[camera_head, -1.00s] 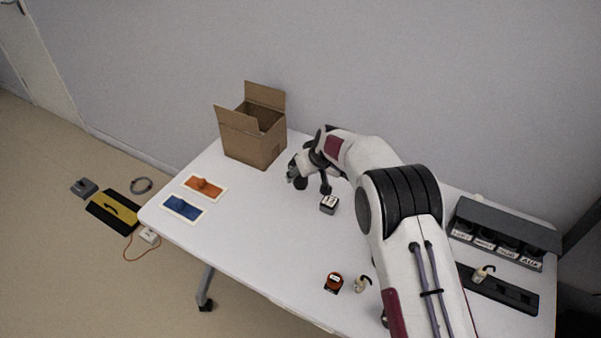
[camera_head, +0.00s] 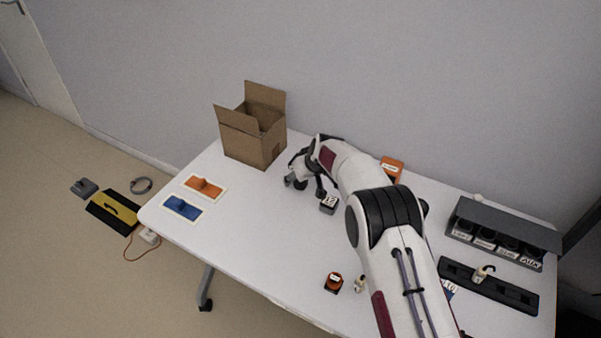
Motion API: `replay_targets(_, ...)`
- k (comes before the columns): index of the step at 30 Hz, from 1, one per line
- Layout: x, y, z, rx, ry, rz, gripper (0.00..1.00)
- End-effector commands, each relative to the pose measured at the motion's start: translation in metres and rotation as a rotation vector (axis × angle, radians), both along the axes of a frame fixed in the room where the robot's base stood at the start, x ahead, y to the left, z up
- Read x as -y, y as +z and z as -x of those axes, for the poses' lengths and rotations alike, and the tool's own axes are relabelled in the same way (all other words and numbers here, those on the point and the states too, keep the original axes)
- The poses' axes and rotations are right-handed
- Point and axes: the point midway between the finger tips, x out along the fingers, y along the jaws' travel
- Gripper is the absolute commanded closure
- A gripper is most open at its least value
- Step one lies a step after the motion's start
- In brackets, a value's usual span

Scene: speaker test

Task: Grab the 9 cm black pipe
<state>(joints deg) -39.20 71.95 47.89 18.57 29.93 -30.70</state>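My gripper (camera_head: 305,187) is low over the middle of the table, in front of the cardboard box. Its two fingers stand apart, so it looks open. A small dark upright piece (camera_head: 300,184), possibly the black pipe, shows between the fingers. It is too small to tell its length or whether a finger touches it. A small black block with a white label reading about "12" (camera_head: 328,205) sits just right of and nearer than the fingers. I cannot make out any 9 cm marking.
An open cardboard box (camera_head: 254,145) stands behind left. Orange (camera_head: 204,187) and blue (camera_head: 183,208) pads lie at left. An orange-topped black item (camera_head: 333,282) and a small cream item (camera_head: 360,285) sit near the front. A grey rack (camera_head: 500,238) and black strip (camera_head: 488,287) are at right.

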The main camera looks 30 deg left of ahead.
Motion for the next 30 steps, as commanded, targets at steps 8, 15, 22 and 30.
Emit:
replay_targets(8, 0.0000, 0.0004, 0.0000, 0.000, 0.000, 0.000, 0.47)
replay_targets(15, 0.0000, 0.0004, 0.0000, 0.000, 0.000, 0.000, 0.89)
replay_targets(22, -0.0001, 0.0006, 0.0000, 0.001, 0.000, -0.001, 0.90)
replay_targets(30, -0.0003, 0.0058, -0.0004, 0.002, -0.001, -0.001, 0.90)
